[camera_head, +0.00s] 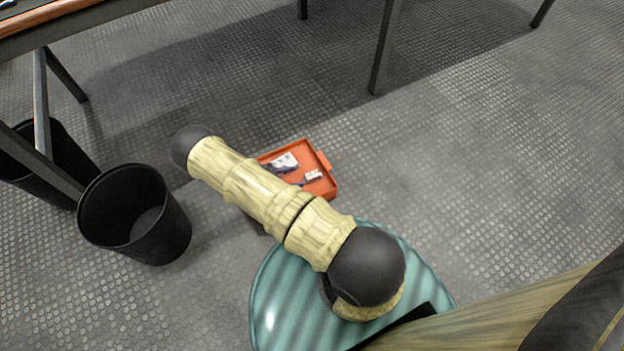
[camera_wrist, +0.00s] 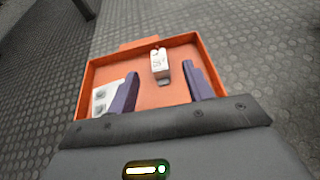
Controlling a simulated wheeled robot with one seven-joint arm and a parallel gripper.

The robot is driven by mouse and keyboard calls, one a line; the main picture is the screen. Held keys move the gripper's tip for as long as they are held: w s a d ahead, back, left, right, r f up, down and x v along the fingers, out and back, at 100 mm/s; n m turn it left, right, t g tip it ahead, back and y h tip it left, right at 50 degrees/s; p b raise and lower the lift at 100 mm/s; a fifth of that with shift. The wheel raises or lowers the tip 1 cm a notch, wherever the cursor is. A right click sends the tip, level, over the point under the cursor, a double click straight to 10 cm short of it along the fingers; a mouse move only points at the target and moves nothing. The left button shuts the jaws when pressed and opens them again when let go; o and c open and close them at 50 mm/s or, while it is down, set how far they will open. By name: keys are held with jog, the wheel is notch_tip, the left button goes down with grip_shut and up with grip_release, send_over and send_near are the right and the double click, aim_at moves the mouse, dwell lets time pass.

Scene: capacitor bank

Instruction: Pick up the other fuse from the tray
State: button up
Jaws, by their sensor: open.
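The orange tray (camera_wrist: 84,92) lies on the floor, and in the head view (camera_head: 330,187) my arm partly covers it. A white fuse (camera_wrist: 159,62) with dark print and a grey end is in the tray near its far wall. It also shows in the head view as a small white piece (camera_head: 313,175). My gripper (camera_wrist: 161,75) is open, with its two purple fingers over the tray. The fuse appears between the fingertips, and nothing is gripped. Height above the tray floor is hard to judge.
A white piece with grey marks (camera_wrist: 103,97) lies in the tray left of the left finger. It also shows in the head view (camera_head: 284,161). A black bin (camera_head: 135,217) stands left of the tray. Table legs (camera_head: 385,45) stand behind. Floor to the right is clear.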

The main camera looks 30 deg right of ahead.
aim_at(315, 173)
jog(key=b+x, duration=0.2)
jog(key=x, duration=0.2)
jog(key=shift+d+f, duration=0.25)
jog(key=shift+f, duration=0.05)
jog(key=shift+d, duration=0.45)
jog(key=shift+f, duration=0.1)
jog(key=shift+d+f+b, duration=0.15)
jog(key=shift+f+b, duration=0.05)
jog(key=shift+b, duration=0.35)
jog(key=b+x, duration=0.3)
jog(key=x, duration=0.1)
jog(key=shift+f, duration=0.2)
jog(key=shift+d, duration=0.35)
jog(key=shift+a, duration=0.1)
